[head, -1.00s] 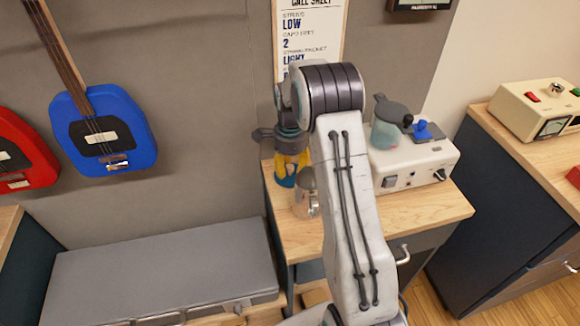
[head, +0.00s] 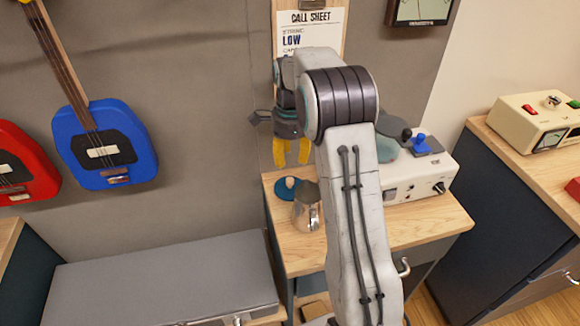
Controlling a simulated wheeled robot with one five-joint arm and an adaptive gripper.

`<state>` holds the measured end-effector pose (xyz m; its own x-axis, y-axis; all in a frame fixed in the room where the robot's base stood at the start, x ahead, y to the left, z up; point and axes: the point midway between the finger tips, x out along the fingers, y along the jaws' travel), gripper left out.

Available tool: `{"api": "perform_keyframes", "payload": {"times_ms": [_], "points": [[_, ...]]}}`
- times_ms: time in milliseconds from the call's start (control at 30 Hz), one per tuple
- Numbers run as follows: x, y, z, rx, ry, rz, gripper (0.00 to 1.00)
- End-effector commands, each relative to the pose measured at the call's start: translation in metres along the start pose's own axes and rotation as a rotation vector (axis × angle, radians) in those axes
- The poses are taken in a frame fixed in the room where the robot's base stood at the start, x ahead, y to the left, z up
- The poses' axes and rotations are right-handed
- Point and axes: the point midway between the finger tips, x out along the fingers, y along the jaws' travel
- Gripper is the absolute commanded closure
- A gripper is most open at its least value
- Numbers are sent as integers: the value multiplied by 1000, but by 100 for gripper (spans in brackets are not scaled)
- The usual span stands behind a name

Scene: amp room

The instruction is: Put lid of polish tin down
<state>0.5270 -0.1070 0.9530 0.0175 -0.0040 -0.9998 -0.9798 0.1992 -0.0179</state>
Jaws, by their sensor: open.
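A blue round lid (head: 281,193) with a pale knob lies at the back left of the small wooden-topped cabinet (head: 433,222). It looks flat on the wood, and its right front edge is partly hidden. A silvery metal container (head: 304,214) stands upright just in front of it; I cannot tell whether this is the polish tin. My gripper (head: 291,160) hangs above the lid, its yellow fingers pointing down, apart and empty. There is a visible gap between the fingertips and the lid.
A cream control box (head: 422,182) stands at the right of the cabinet top, with a grey-green item (head: 387,149) partly hidden behind my arm. A grey padded bench (head: 160,270) is at left. A blue guitar (head: 105,150) hangs on the wall.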

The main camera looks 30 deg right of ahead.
Motion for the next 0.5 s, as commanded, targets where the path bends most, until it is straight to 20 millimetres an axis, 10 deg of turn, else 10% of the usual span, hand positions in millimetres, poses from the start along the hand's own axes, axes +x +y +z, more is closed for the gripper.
{"api": "perform_keyframes", "payload": {"times_ms": [500], "points": [[-60, 33, 14, -223, 4, -39, 59]]}}
